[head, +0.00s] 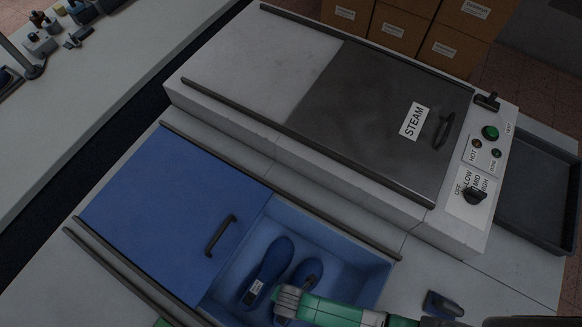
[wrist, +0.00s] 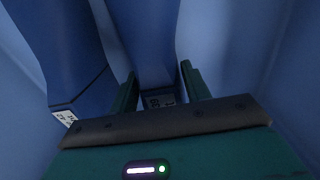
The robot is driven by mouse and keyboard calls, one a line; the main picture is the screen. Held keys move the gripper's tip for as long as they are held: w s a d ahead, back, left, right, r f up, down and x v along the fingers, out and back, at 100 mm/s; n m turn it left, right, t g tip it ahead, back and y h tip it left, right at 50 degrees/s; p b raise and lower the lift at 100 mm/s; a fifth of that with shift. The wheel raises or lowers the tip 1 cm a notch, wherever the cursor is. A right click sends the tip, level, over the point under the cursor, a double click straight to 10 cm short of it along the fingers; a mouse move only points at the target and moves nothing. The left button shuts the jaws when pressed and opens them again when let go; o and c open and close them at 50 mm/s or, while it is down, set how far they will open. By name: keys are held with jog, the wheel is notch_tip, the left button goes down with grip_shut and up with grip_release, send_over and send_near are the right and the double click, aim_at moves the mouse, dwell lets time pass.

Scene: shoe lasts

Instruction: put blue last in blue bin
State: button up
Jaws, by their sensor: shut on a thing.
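The blue bin (head: 345,245) is set in the bench, and its blue sliding lid (head: 160,205) leaves the right part open. One blue last (head: 267,268) lies inside the bin, with a white label at its near end. A second blue last (head: 307,272) is to its right, inside the bin opening, and my gripper (head: 287,298) is shut on its labelled near end. In the wrist view the held blue last (wrist: 146,45) is between the two green fingers (wrist: 160,88), and the other blue last (wrist: 65,50) is on the left. Whether the held last touches the bin floor cannot be told.
A steam box (head: 320,125) with a dark lid and a control panel (head: 480,165) stands behind the bin. A small dark blue object (head: 443,304) lies on the bench to the right. A dark tray (head: 540,190) is at the far right. Cardboard boxes (head: 400,30) are stacked behind.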

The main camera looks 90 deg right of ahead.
jog(key=shift+w+f, duration=0.1)
jog(key=shift+f, duration=0.4)
jog(key=o, duration=1.4)
notch_tip(320, 180, up, 12)
jog(key=p, duration=0.4)
